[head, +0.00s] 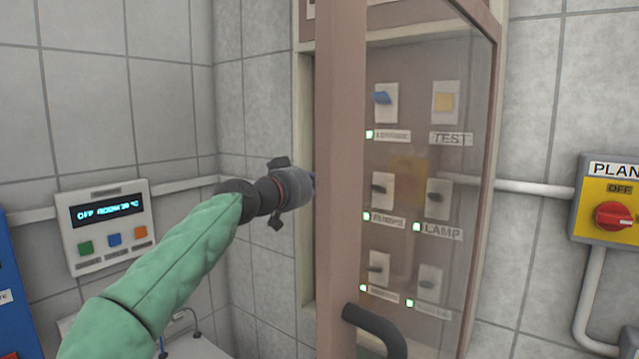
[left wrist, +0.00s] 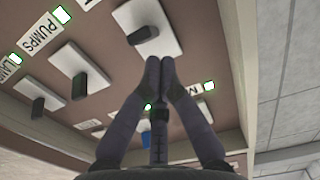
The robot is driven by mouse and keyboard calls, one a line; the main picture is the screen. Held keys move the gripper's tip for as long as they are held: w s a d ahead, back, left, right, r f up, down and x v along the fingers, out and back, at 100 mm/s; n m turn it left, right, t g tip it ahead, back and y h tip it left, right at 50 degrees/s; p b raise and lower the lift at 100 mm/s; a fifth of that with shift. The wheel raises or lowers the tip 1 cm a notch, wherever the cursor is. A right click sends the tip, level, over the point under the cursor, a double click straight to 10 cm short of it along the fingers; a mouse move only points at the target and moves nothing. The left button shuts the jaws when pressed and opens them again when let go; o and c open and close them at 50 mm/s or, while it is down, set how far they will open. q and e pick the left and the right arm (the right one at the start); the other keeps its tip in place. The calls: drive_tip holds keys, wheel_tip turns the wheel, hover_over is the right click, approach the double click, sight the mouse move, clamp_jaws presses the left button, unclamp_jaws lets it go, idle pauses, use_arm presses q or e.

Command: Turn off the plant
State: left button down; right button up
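A box labelled "PLAN", its last letters cut off (head: 606,200), hangs on the right wall, with a yellow face and an "OFF" mark. Its red rotary knob (head: 614,215) is near the right picture edge. My left gripper (head: 306,187) is at the cabinet, far left of that box, its tips hidden behind the door frame. In the left wrist view its fingertips (left wrist: 160,72) are together, close to a black switch (left wrist: 142,35); contact cannot be told. Nothing shows between the tips. My right gripper is not in view.
A cabinet with a brown-framed glass door (head: 340,150) and black handle (head: 375,330) holds several switches with lit green lamps. A "PUMPS" label (left wrist: 41,33) is inside. A display controller (head: 108,225) hangs left. Pipes run along the walls.

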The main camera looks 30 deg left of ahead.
use_arm(q)
drive_tip(key=s+r, duration=0.1)
drive_tip(key=s, duration=1)
drive_tip(key=shift+s+a+r, duration=0.2)
drive_tip(key=shift+a+r, duration=0.05)
drive_tip(key=shift+a, duration=0.2)
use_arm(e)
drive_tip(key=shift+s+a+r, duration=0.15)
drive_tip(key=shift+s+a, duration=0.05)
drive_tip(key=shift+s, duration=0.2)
